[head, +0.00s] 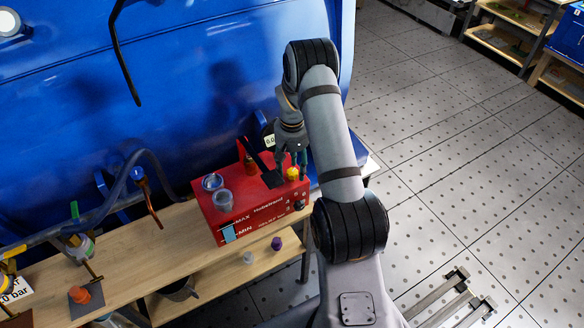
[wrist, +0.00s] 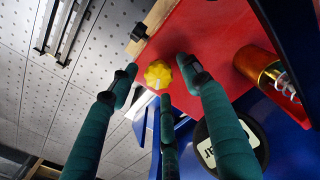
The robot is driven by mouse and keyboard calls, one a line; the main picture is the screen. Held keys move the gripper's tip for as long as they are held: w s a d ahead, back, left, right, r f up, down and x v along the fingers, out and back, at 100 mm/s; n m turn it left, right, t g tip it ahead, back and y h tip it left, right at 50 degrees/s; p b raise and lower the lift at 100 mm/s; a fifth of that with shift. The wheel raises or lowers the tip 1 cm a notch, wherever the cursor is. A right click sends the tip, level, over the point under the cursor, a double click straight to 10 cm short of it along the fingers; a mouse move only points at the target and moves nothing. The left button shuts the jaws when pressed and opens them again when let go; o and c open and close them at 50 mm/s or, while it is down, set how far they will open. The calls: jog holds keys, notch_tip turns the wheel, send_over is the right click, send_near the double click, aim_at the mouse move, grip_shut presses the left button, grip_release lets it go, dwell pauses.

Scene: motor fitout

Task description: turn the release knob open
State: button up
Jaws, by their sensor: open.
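A yellow lobed knob (head: 292,173) sits on top of the red hydraulic unit (head: 262,208), near its right end. In the wrist view the yellow knob (wrist: 158,74), with a pale mark on it, lies between my three teal fingertips. My gripper (head: 293,158) is above the knob with its fingers pointing down. In the wrist view my gripper (wrist: 160,78) is open, its fingers spread around the knob. I cannot tell whether any fingertip touches it. Which knob is the release knob is not labelled legibly.
A smaller black knob (head: 299,205) is on the unit's front face. A round gauge (wrist: 230,143) and a copper-coloured cylinder (wrist: 258,64) stand close to the fingers. A black lever (head: 262,165) rises from the unit. The wooden bench (head: 165,235) runs along the blue machine (head: 190,80).

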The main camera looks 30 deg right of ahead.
aim_at(292, 171)
notch_tip(292, 171, up, 12)
dwell(0.6)
dwell(0.4)
notch_tip(292, 171, down, 12)
jog(key=shift+s+f, duration=0.1)
jog(key=shift+f, duration=0.05)
jog(key=shift+r+p, duration=0.3)
jog(key=shift+p, duration=0.25)
jog(key=shift+f+n, duration=0.1)
jog(key=shift+n, duration=0.2)
jog(key=shift+f+b, duration=0.2)
jog(key=shift+b, duration=0.15)
